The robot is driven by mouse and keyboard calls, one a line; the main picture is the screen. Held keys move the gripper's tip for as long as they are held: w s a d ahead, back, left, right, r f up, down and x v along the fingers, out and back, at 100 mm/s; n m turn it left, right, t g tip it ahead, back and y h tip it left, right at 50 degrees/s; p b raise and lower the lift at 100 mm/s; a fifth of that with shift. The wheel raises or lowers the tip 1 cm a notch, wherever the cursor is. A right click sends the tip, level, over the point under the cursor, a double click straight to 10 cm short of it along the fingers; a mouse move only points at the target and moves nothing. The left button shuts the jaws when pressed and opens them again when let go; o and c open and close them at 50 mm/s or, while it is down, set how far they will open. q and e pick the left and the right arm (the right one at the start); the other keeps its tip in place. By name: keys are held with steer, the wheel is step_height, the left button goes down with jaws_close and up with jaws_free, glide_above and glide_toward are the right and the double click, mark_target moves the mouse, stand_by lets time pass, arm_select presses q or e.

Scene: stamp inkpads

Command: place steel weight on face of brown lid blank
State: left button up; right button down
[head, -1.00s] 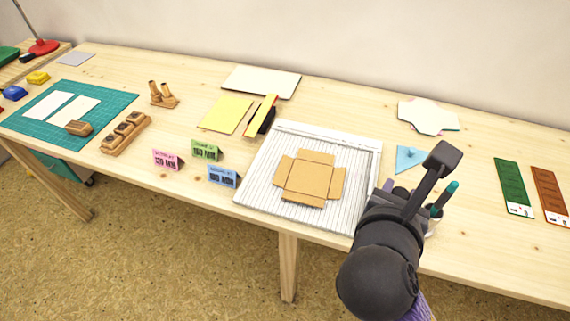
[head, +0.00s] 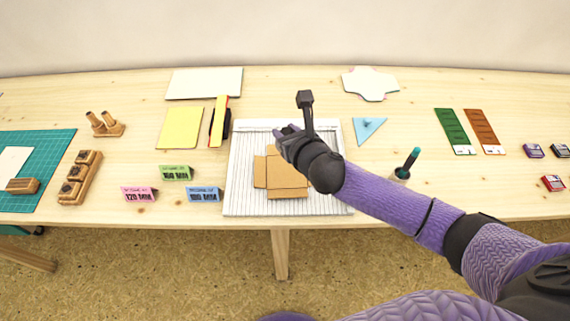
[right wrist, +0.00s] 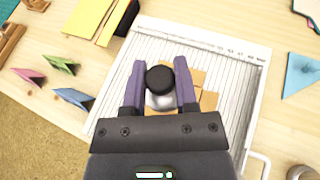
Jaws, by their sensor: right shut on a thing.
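The brown lid blank (head: 288,182) lies flat on the white ribbed scoring board (head: 240,190). My right arm covers part of the blank in the head view. My right gripper (head: 284,132) is over the back part of the board. In the right wrist view, the steel weight (right wrist: 161,100), a silver body with a black knob, sits between the fingers of my right gripper (right wrist: 160,80), which is shut on it. The weight hides part of the blank (right wrist: 208,101) behind it. The height of the weight above the blank is hard to tell. My left gripper is not in view.
Pink, green and blue tent cards (head: 204,194) stand left of the board. A yellow sheet (head: 180,128) and a black-and-yellow item (head: 220,122) lie behind them. A blue triangle (head: 369,129) and a holder with a teal-capped tool (head: 408,164) are to the right.

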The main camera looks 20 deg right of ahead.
steer(key=b, duration=0.4)
glide_above(286, 171)
step_height(286, 171, down, 7)
steer(key=shift+r, duration=0.15)
step_height(286, 171, down, 4)
steer(key=b, duration=0.2)
steer(key=shift+b, duration=0.3)
steer(key=shift+r, duration=0.35)
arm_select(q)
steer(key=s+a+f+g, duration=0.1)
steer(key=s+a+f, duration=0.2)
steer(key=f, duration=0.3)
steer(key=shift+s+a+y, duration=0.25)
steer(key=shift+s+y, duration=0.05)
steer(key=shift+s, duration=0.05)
arm_select(e)
steer(key=shift+f, duration=0.1)
steer(key=c, duration=0.8)
jaws_free()
steer(key=shift+f, duration=0.1)
steer(key=o, duration=0.4)
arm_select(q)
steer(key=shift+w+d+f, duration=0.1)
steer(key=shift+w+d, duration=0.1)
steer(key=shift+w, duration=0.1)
